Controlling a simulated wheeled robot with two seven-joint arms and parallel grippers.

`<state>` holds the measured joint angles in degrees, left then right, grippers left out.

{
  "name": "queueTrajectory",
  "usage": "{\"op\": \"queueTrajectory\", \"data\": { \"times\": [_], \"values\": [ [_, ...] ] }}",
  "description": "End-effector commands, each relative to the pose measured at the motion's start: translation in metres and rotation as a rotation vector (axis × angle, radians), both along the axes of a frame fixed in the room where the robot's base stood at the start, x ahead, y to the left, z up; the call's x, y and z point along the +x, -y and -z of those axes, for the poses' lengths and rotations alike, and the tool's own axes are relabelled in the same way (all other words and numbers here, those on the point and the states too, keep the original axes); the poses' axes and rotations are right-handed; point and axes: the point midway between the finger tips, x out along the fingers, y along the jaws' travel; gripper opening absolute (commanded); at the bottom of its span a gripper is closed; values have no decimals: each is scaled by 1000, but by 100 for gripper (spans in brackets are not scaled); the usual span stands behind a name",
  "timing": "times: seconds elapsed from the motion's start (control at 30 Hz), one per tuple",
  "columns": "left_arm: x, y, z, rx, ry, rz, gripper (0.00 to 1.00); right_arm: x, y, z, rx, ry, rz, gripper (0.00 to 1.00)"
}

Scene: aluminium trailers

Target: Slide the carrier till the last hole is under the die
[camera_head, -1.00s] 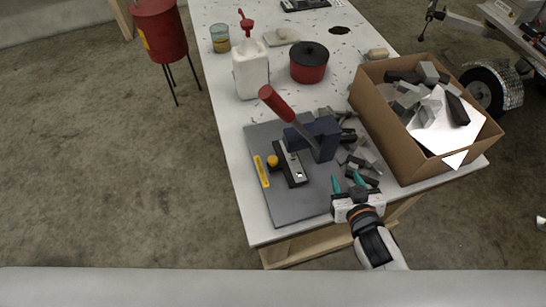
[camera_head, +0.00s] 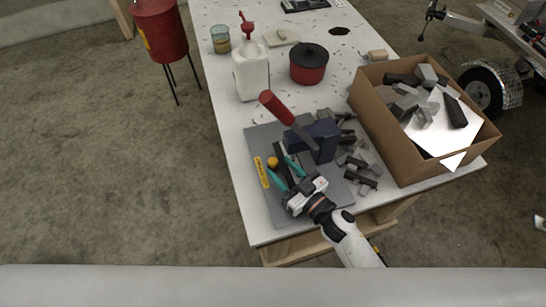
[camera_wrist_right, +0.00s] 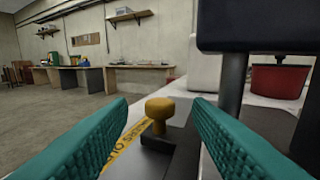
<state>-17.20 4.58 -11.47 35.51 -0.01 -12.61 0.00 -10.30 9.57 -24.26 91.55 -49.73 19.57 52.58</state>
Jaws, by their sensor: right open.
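My right gripper (camera_head: 287,172) is open, with teal fingers. In the right wrist view the fingers (camera_wrist_right: 160,150) stand to either side of the yellow knob (camera_wrist_right: 159,111), which shows beyond them with a gap on both sides. The yellow knob (camera_head: 272,162) sits on the dark carrier (camera_head: 281,152), which is partly hidden by my gripper. The dark blue press (camera_head: 322,140) with its red-handled lever (camera_head: 278,107) stands on the grey base plate (camera_head: 273,205). The die and the carrier's holes are hidden from view. My left gripper is not in view.
Several grey and black offcuts (camera_head: 358,165) lie right of the press, beside a cardboard box (camera_head: 400,157) of more pieces. A white jug (camera_head: 250,75) and a red pot (camera_head: 309,64) stand behind. A yellow label (camera_head: 261,172) is on the plate's left.

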Motion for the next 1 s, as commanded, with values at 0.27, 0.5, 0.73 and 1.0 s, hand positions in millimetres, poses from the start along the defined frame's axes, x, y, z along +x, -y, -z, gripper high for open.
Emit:
{"op": "queueTrajectory", "data": {
  "times": [0.27, 0.5, 0.73, 1.0],
  "values": [
    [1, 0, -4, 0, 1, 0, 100, 28, -24, -1, 0, 1, 0, 46],
    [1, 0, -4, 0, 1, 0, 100, 33, -28, 0, 0, 0, 0, 46],
    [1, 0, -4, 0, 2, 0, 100, 32, -28, 0, -1, 1, 0, 31],
    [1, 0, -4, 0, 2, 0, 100, 32, -28, 0, -1, 1, 0, 0]
  ]
}}
